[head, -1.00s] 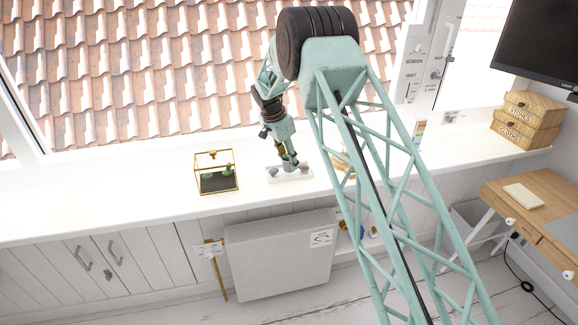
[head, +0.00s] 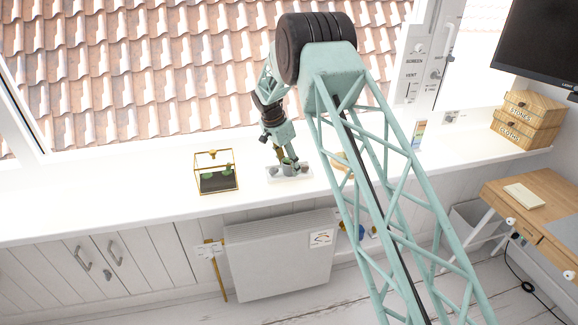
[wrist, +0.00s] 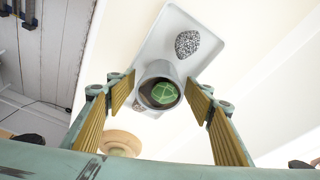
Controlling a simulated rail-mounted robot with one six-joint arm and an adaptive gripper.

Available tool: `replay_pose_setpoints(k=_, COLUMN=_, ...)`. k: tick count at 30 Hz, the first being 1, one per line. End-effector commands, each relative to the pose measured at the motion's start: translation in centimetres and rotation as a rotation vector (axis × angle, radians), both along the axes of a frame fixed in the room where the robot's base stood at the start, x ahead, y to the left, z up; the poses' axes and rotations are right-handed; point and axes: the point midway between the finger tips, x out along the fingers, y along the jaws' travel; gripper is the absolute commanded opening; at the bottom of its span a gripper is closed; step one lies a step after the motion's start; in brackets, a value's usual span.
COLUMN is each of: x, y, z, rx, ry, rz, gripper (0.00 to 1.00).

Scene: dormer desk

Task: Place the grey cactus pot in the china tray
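The grey cactus pot (wrist: 145,72) with its green cactus shows from above in the wrist view, between my fingers. In the head view the pot (head: 287,168) stands upright at the white china tray (head: 298,177), apparently inside it. The tray (wrist: 205,30) runs behind the pot in the wrist view, and the pot hides part of its near end. My gripper (wrist: 162,80) is open, with a finger on each side of the pot and gaps visible. In the head view my gripper (head: 284,158) is just above the pot.
A speckled egg-shaped stone (wrist: 187,44) lies in the tray beyond the pot. A gold-edged glass terrarium (head: 215,172) stands left of the tray. A round wooden object (wrist: 120,143) is near my left finger. Wooden boxes (head: 527,118) stand far right on the sill.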

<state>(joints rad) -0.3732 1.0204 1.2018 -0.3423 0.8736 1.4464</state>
Motion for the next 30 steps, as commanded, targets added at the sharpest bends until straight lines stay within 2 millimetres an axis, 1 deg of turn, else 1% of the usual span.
replay_pose_setpoints(k=8, x=0.0, y=0.0, z=0.0, rx=-0.001, ry=0.001, rz=0.000, gripper=0.49)
replay_pose_setpoints(k=14, x=-0.1, y=0.1, z=0.7, rx=0.000, ry=0.000, rz=0.000, gripper=0.49)
replay_pose_setpoints(k=20, x=-0.4, y=0.5, z=2.6, rx=0.000, ry=0.000, rz=0.000, gripper=0.49)
replay_pose_setpoints(k=30, x=-1.2, y=1.6, z=7.5, rx=0.001, ry=-0.001, rz=0.001, gripper=0.49)
